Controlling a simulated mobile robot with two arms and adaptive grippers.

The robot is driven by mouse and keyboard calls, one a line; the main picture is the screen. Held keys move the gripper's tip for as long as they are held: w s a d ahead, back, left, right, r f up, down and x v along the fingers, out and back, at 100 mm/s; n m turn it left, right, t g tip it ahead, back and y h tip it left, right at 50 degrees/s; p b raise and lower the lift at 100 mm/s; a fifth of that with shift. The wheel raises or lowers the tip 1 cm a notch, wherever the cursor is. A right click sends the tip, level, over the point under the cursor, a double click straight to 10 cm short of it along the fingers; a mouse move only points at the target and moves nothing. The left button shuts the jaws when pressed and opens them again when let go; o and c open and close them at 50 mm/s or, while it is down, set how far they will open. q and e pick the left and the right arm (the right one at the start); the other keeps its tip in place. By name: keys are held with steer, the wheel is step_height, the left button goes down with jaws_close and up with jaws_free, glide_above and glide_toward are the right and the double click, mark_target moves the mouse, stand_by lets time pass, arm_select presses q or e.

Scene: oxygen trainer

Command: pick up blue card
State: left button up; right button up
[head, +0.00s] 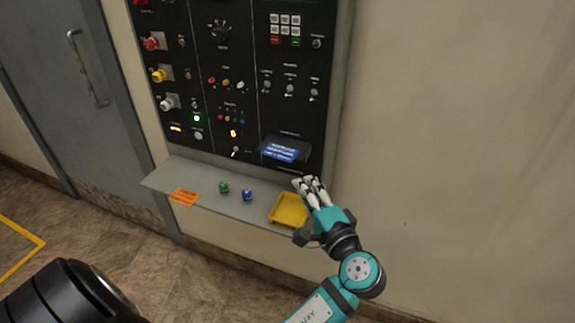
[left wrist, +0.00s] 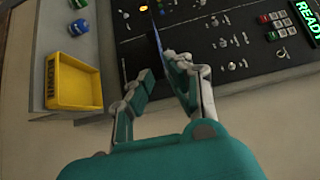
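The blue card (head: 280,152) with white print sits in a dark holder at the lower right of the black panel. In the left wrist view a thin blue edge, probably the card (left wrist: 158,42), shows beyond and between the fingertips. My left gripper (head: 311,183) is to the lower right of the card in the head view, above the yellow tray. Its fingers (left wrist: 163,72) are apart with a gap between them, and nothing is clearly held. Whether a finger touches the card cannot be told. My right gripper is not in view.
A grey shelf (head: 215,200) under the panel bears a yellow tray (head: 289,211), a green knob-like piece (head: 223,187), a blue one (head: 247,194) and an orange label (head: 184,197). Knobs and switches stick out of the panel (head: 222,60). A grey door (head: 75,90) is at left.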

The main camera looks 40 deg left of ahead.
arm_select(q)
glide_toward(283, 153)
steer(key=x, duration=0.5)
steer(key=shift+s+a, duration=0.15)
steer(key=shift+a, duration=0.15)
steer(key=shift+c, duration=0.6)
jaws_close()
step_height(283, 153, up, 3)
steer(key=shift+s+f+p, duration=0.1)
steer(key=shift+f+p, duration=0.1)
steer(key=shift+p, duration=0.8)
